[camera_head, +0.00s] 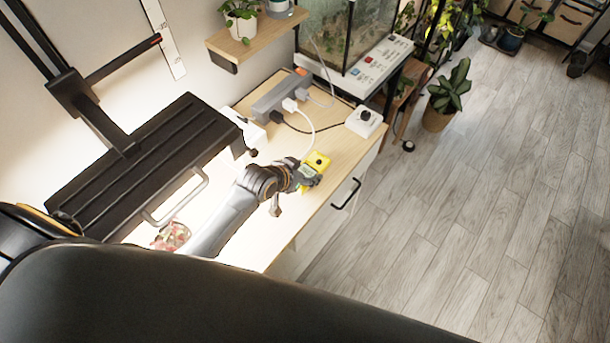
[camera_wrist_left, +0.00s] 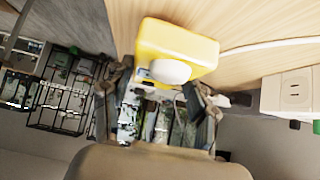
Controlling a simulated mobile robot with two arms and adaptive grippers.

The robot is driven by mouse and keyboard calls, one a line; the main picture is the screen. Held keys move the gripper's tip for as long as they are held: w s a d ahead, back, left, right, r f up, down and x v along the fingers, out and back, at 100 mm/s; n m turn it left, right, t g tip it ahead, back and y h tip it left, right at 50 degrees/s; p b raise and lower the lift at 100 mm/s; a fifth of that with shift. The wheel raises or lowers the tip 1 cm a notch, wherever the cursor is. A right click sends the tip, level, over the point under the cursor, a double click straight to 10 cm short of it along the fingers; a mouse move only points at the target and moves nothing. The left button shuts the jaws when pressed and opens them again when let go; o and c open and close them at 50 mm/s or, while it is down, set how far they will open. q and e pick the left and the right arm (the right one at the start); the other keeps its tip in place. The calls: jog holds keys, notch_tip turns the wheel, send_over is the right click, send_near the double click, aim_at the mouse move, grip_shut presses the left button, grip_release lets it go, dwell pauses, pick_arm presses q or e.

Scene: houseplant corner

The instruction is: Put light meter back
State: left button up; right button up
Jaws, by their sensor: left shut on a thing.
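The light meter (camera_head: 319,160) is a yellow block, near the right edge of the wooden cabinet top in the head view. In the left wrist view the light meter (camera_wrist_left: 188,42) shows its yellow body and a white dome, with the wood surface behind it. My left gripper (camera_head: 303,176) is shut on the light meter. In the left wrist view the fingers of the left gripper (camera_wrist_left: 165,80) stand at either side of its lower part. I cannot tell whether the meter touches the wood. My right gripper is not in view.
A power strip (camera_head: 275,94) with plugs and cables lies behind the meter; a white cable runs close by. A white box with a black knob (camera_head: 364,120) stands at the cabinet's far right corner. A black panel (camera_head: 150,160) hangs over the left side.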

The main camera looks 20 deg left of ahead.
pick_arm(q)
notch_tip(320, 180, down, 3)
jog(key=shift+r, duration=0.2)
jog(key=shift+f, duration=0.3)
jog(key=o, duration=1.4)
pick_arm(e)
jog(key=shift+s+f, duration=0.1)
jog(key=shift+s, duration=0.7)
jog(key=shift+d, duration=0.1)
pick_arm(q)
jog(key=shift+r, duration=0.25)
jog(key=shift+s+r, duration=0.1)
jog(key=shift+s, duration=0.2)
jog(key=v, duration=0.7)
jog(key=shift+b, duration=0.35)
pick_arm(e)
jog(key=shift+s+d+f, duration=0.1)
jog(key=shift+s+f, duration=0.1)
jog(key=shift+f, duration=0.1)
